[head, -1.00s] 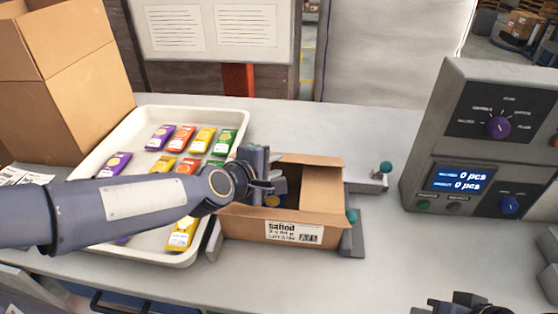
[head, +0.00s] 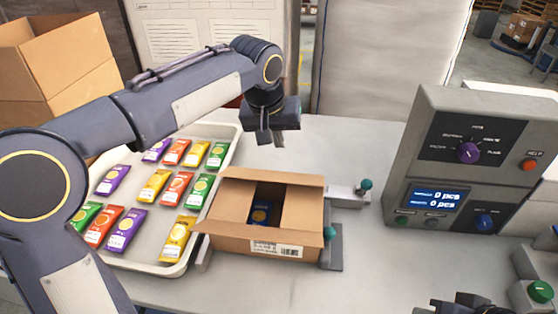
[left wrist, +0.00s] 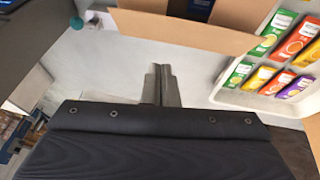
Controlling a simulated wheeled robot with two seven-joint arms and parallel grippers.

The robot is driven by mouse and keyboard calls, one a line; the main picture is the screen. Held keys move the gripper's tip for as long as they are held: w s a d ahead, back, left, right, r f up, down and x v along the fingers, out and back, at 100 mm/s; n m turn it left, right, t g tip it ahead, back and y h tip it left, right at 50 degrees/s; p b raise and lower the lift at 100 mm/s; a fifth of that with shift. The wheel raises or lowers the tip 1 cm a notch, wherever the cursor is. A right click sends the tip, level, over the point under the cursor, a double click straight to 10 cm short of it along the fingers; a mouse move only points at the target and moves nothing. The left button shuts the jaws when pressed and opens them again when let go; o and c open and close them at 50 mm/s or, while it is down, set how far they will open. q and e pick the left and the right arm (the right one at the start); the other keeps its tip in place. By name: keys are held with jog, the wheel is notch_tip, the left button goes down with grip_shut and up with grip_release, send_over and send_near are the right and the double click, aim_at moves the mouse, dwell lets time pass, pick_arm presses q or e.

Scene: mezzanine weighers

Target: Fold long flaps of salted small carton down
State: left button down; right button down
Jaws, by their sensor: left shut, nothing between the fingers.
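The small brown carton (head: 222,243) stands on the bench in front of me, with its printed label partly covered by the front long flap (head: 225,233), which sticks outward. The left short flap (head: 233,202) and right short flap (head: 301,208) lie folded inward. A blue packet (head: 261,212) shows through the gap between them. The back long flap (head: 270,178) is not over the opening. My left gripper (head: 264,140) is shut and empty, above and behind the carton. In the left wrist view its fingers (left wrist: 161,72) point toward bare bench near a carton flap (left wrist: 185,28). My right gripper (head: 462,302) is barely in frame.
A white tray (head: 150,263) of colourful packets stands left of the carton. Grey holders with green knobs (head: 366,184) flank the carton's right side. A weigher console (head: 440,165) reading 0 pcs stands at right. A large open carton (head: 60,75) is at back left.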

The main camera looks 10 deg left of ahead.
pick_arm(q)
jog(key=a+r+y, duration=0.1)
jog(key=a+r, duration=0.1)
jog(key=p, duration=0.1)
send_over(272, 179)
jog(key=shift+g, duration=0.3)
jog(key=x, duration=0.3)
jog(key=s+x, duration=0.1)
jog(key=x, duration=0.2)
jog(key=s+x, duration=0.1)
jog(key=x, duration=0.2)
jog(key=shift+w+a+f, duration=0.1)
jog(key=shift+a+f, duration=0.15)
jog(key=shift+f, duration=0.15)
jog(key=shift+s+f, duration=0.3)
jog(key=shift+f, duration=0.3)
jog(key=shift+s+f, duration=0.3)
jog(key=shift+f, duration=0.35)
jog(key=shift+s+f, duration=0.25)
jog(key=shift+f, duration=0.35)
